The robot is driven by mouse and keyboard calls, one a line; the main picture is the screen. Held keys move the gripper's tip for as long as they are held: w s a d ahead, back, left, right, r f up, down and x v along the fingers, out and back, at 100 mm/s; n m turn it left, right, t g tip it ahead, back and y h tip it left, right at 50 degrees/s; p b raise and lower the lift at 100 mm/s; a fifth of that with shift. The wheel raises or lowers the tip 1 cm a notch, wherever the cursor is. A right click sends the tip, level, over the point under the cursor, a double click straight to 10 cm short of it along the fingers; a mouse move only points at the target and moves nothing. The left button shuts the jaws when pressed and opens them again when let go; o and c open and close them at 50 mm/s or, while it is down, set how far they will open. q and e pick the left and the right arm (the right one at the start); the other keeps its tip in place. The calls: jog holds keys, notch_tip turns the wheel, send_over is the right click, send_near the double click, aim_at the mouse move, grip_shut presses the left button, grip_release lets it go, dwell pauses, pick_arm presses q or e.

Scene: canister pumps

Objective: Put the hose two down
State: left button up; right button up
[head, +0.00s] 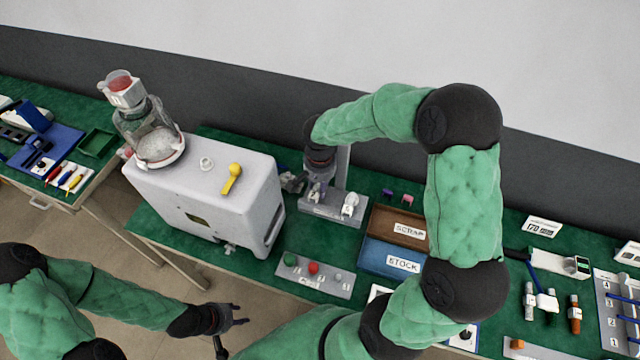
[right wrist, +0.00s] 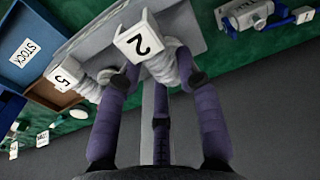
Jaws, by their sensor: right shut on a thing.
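Hose two (right wrist: 140,42) is a white, ribbed piece with a tag marked 2. In the right wrist view it is between the purple-grey fingers of my right gripper (right wrist: 160,75), which is shut on it. In the head view, my right gripper (head: 317,188) is over the left end of a grey rack (head: 330,213) and mostly hides hose two. I cannot tell whether the hose touches the rack. My left gripper (head: 229,328) is empty and open at the lower left.
A large white machine (head: 200,200) with a glass canister (head: 155,140) and yellow handle (head: 232,178) stands left of the rack. Brown scrap (head: 385,222) and blue stock (head: 375,257) bins sit right. A grey strip (head: 316,278) with coloured knobs is in front.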

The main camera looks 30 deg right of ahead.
jog(key=shift+f+b, duration=0.4)
jog(key=shift+b, duration=0.05)
jog(key=shift+f, duration=0.2)
jog(key=o, duration=1.2)
jog(key=shift+c, duration=0.2)
jog(key=shift+r, duration=0.1)
jog(key=shift+r+p, duration=0.4)
jog(key=shift+r, duration=0.1)
notch_tip(320, 180, up, 12)
jog(key=p, duration=0.2)
jog(key=shift+s+a, duration=0.2)
jog(key=shift+s, duration=0.15)
